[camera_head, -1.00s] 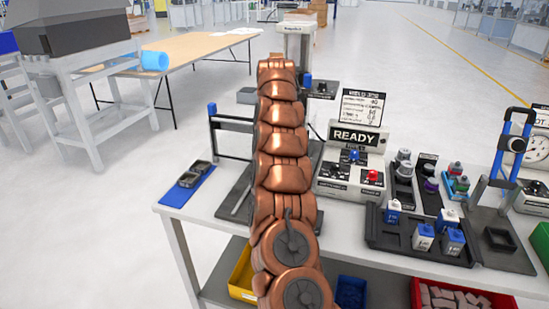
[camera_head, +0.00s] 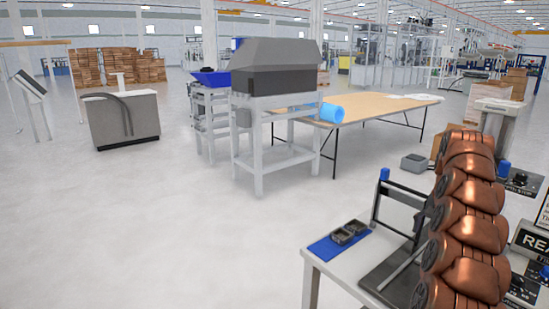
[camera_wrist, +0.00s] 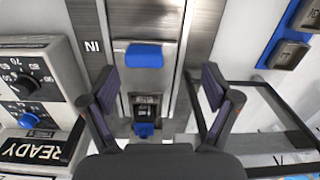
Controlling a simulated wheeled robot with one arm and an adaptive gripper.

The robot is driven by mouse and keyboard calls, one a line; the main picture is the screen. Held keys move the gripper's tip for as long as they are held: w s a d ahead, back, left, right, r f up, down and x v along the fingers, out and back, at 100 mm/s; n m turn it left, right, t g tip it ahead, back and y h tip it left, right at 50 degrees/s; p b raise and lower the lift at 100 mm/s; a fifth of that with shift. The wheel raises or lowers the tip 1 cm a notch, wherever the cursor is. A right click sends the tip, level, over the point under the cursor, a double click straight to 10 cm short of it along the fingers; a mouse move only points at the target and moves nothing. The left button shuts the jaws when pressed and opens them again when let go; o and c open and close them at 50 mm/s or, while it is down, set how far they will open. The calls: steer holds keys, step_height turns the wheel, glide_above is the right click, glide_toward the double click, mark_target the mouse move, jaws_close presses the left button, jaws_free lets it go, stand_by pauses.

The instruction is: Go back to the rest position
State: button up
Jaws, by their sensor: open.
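My gripper (camera_wrist: 158,88) is open in the wrist view, with its two dark fingers spread apart and nothing between the fingertips. Below it is a metal fixture (camera_wrist: 165,30) marked "IN", with a blue tab (camera_wrist: 145,55). A small dark piece with a blue end (camera_wrist: 143,128) shows in a slot between the fingers; I see no grip on it. In the head view my copper-coloured arm stands over the workbench (camera_head: 335,262) at the right, and the gripper itself is hidden there.
The READY panel (camera_wrist: 38,150) is close on the left in the wrist view, and a black frame (camera_wrist: 262,84) is on the right. Dark parts (camera_head: 349,232) lie on a blue mat (camera_head: 327,248). Open floor (camera_head: 150,230) spreads left of the bench.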

steer(key=s+a+r+n+g, duration=0.1)
steer(key=s+a+r+n, duration=0.2)
steer(key=s+a, duration=0.65)
steer(key=s+a+r+n, duration=0.35)
steer(key=s+a, duration=0.25)
steer(key=a, duration=0.7)
steer(key=s+a+f+n, duration=0.1)
steer(key=s+a+f, duration=0.1)
steer(key=s, duration=0.7)
steer(key=s+a+f+n+p, duration=0.1)
steer(key=s+a+f, duration=0.1)
steer(key=s, duration=0.7)
steer(key=s+a+f+n+g, duration=0.1)
steer(key=s+a+f, duration=0.2)
steer(key=s, duration=0.6)
steer(key=shift+s+f+p, duration=0.2)
steer(key=shift+f+p, duration=0.1)
steer(key=shift+f, duration=0.3)
